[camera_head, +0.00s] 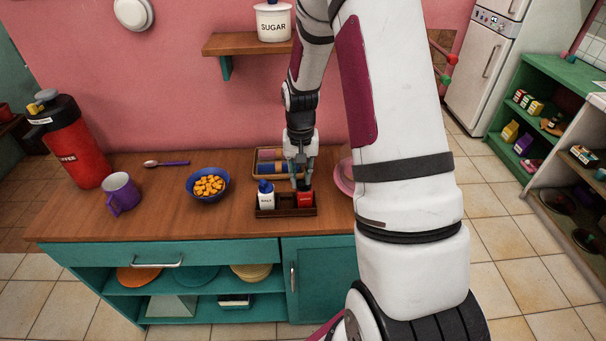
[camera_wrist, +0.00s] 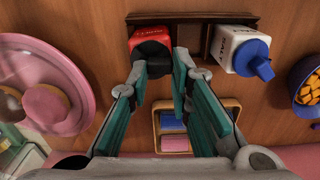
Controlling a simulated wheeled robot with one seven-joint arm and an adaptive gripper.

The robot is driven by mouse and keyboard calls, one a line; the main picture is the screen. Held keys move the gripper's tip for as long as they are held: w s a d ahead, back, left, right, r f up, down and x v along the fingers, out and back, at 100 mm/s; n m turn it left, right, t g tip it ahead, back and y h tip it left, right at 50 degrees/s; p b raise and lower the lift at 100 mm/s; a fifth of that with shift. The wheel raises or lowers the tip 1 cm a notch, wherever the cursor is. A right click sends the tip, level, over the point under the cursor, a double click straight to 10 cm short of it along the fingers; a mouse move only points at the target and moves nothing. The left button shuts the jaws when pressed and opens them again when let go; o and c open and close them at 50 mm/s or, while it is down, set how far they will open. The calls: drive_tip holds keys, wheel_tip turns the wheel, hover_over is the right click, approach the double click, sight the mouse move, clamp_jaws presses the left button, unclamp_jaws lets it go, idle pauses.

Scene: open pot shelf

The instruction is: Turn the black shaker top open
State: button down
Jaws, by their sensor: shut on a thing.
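The red shaker (camera_head: 305,198) stands in the right part of a small dark wooden holder (camera_head: 285,212) on the counter. In the wrist view its red body (camera_wrist: 148,34) shows with the black top (camera_wrist: 152,50) facing me. My gripper (camera_head: 299,181) reaches down over it, and in the wrist view its two teal-padded fingers (camera_wrist: 163,68) are shut on the black top. The finger contact is partly hidden. A white shaker with a blue top (camera_head: 266,195) stands beside it in the holder; its blue top (camera_wrist: 253,58) shows a raised, tilted part.
A wooden tray with coloured items (camera_head: 270,160) lies just behind the holder. A blue bowl of orange cubes (camera_head: 207,185), a purple mug (camera_head: 122,194) and a red flask (camera_head: 70,140) stand to the left. A pink plate (camera_wrist: 50,70) is near the shaker. A shelf (camera_head: 245,44) hangs above.

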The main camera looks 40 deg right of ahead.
sight(300, 182)
drive_tip(key=shift+s+a+n+p, duration=0.15)
drive_tip(key=shift+n+p, duration=0.4)
drive_tip(key=shift+n, duration=2.25)
drive_tip(key=shift+s+a+n+p, duration=0.15)
drive_tip(key=shift+n+p, duration=0.65)
drive_tip(key=shift+n, duration=1.2)
drive_tip(key=c, duration=1.4)
unclamp_jaws()
drive_tip(key=shift+c, duration=0.2)
drive_tip(key=shift+r, duration=0.1)
wheel_tip(300, 182, up, 12)
